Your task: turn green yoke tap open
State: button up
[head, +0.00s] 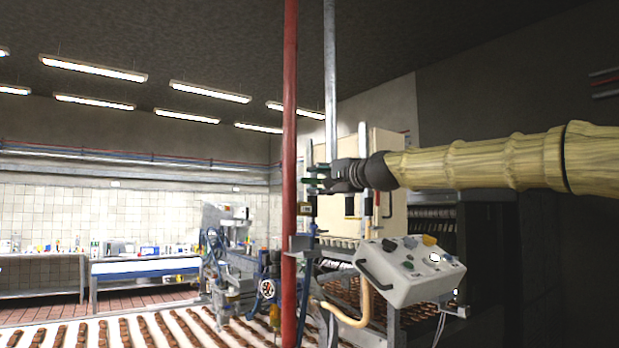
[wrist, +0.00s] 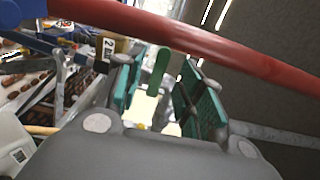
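The green tap handle (wrist: 158,70) shows in the wrist view as a flat, upright green lever. It appears between the two teal-padded fingers of my gripper (wrist: 166,88), nearer the left finger. The fingers are open, with a visible gap between the lever and the right finger. I cannot tell whether the lever touches the left finger. In the head view my gripper (head: 318,179) reaches left toward the vertical pipes, just right of the red pole. The tap's body is hidden there, and its green cannot be told from the finger pads.
A thick red pole (head: 290,120) stands close to the fingers and crosses the wrist view as a red pipe (wrist: 190,38). A numbered tag (wrist: 106,48) hangs left of the fingers. A grey control box (head: 408,270) with buttons sits below my arm. A conveyor with brown pieces (head: 130,330) runs below.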

aim_at(308, 181)
jog(key=x, duration=0.3)
jog(key=shift+w+d+p, duration=0.1)
jog(key=shift+d+p, duration=0.1)
jog(key=shift+p, duration=0.2)
jog(key=shift+a+r, duration=0.3)
jog(key=shift+a, duration=0.15)
jog(key=shift+w+a+f+p, duration=0.15)
jog(key=shift+w+f+p, duration=0.15)
jog(key=shift+w, duration=0.3)
jog(key=shift+s+r, duration=0.15)
jog(key=shift+s, duration=0.2)
jog(key=shift+c, duration=1.3)
grip_shut()
